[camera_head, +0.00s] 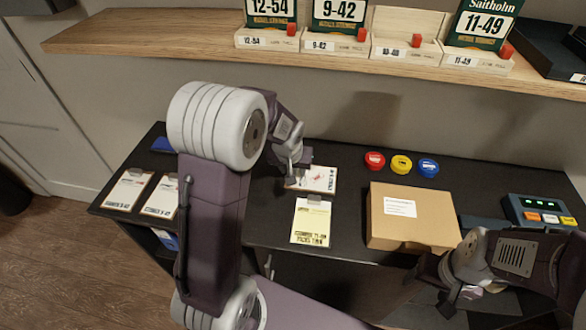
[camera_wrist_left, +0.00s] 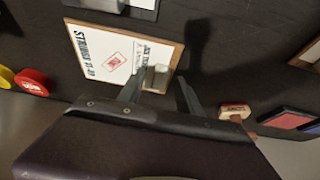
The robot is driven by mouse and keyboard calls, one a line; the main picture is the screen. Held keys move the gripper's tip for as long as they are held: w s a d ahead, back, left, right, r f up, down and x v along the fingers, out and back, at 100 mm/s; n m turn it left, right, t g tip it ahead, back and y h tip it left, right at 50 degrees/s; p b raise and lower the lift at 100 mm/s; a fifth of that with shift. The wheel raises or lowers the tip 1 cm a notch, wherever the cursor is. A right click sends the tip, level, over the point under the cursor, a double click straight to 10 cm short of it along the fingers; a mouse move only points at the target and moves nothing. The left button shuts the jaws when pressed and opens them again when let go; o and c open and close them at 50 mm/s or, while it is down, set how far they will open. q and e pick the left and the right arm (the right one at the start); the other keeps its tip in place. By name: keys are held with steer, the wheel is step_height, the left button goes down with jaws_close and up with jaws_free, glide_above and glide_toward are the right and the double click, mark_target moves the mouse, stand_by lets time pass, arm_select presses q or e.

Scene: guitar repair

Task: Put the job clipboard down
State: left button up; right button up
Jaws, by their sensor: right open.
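The job clipboard (camera_head: 318,179), with a white sheet bearing a red stamp mark, lies on the dark bench top under my left gripper (camera_head: 300,165). In the left wrist view the clipboard (camera_wrist_left: 110,50) shows its printed sheet, brown board edge and silver clip (camera_wrist_left: 156,78). My left gripper (camera_wrist_left: 160,92) has its fingers apart, near the clip end; whether they touch the clip cannot be told. My right gripper (camera_head: 460,298) is open and empty, low at the right in front of the bench.
A yellow-sheet clipboard (camera_head: 311,221) lies just in front; two more clipboards (camera_head: 128,190) (camera_head: 161,196) lie at left. A cardboard box (camera_head: 412,225), red (camera_head: 375,160), yellow (camera_head: 401,164) and blue (camera_head: 428,167) round tubs, and a button device (camera_head: 540,212) occupy the right. A shelf (camera_head: 150,38) hangs above.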

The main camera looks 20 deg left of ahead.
arm_select(q)
steer(key=shift+r+p, duration=0.3)
steer(key=shift+r, duration=0.1)
steer(key=p+v, duration=0.1)
steer(key=v, duration=1)
steer(key=shift+s+r+p, duration=0.2)
steer(key=shift+r+p, duration=0.05)
steer(key=shift+p, duration=0.1)
steer(key=shift+d, duration=0.1)
